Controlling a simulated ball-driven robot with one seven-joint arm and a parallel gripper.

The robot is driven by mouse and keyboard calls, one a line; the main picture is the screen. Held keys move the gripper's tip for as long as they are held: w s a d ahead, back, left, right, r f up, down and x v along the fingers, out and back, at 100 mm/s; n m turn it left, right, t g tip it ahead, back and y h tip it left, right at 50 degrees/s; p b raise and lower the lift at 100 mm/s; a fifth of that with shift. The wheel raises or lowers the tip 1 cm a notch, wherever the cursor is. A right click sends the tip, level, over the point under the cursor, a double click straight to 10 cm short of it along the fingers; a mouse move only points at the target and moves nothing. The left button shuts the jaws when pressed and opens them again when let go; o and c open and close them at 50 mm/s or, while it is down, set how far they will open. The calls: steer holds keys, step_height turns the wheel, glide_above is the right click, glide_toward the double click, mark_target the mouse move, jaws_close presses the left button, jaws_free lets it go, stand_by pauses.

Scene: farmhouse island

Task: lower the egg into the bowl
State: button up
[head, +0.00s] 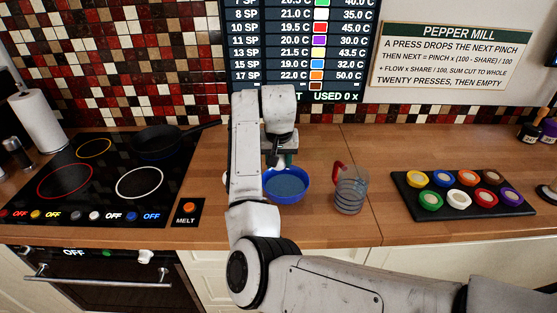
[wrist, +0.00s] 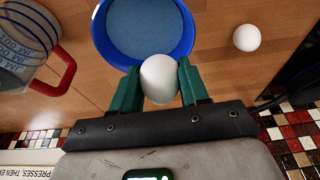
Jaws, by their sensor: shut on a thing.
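My gripper (wrist: 159,68) is shut on a white egg (wrist: 160,84), held between its two green fingers. In the wrist view the egg overlaps the edge of the blue bowl (wrist: 185,30); its height above the bowl is hard to tell. The bowl holds a paler blue, speckled fill that looks like liquid. A second white egg (wrist: 247,38) lies on the counter beside the bowl.
A clear measuring jug (head: 351,193) with a red handle stands right of the bowl. Further right is a black tray (head: 403,188) of coloured pots. Left are a MELT button (head: 188,208) and a black hob (head: 108,190) with a pan (head: 160,142).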

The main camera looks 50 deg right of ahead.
mark_target(279, 169)
steer(key=shift+f, duration=0.15)
steer(key=shift+f+b, duration=1.05)
steer(key=shift+f, duration=1.6)
steer(key=shift+f+b, duration=0.45)
steer(key=shift+f, duration=0.65)
steer(key=o, duration=1.1)
steer(key=shift+o, duration=0.2)
steer(key=b+v, duration=0.1)
steer(key=v, duration=1)
steer(key=shift+f, duration=0.1)
